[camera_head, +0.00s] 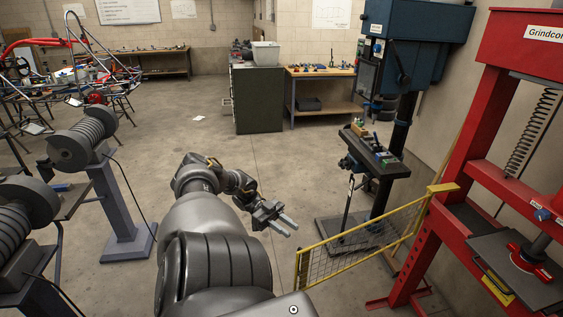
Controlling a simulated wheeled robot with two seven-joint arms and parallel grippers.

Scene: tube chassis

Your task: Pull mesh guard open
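The mesh guard (363,240) is a yellow-framed panel of dark wire mesh. Its right end meets the red press frame near a yellow bracket (443,188), and its left end stands out over the floor. My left gripper (290,227) is a little left of and above the guard's free left end, apart from it in the picture. Its two fingers show a gap with nothing between them. The guard's lower edge is partly out of clear view near the bottom. My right gripper is not in view.
The red press (491,150) stands at the right. A blue drill press (417,22) with a vise table (376,155) stands behind the guard. Grinders on pedestals (118,205) stand at the left.

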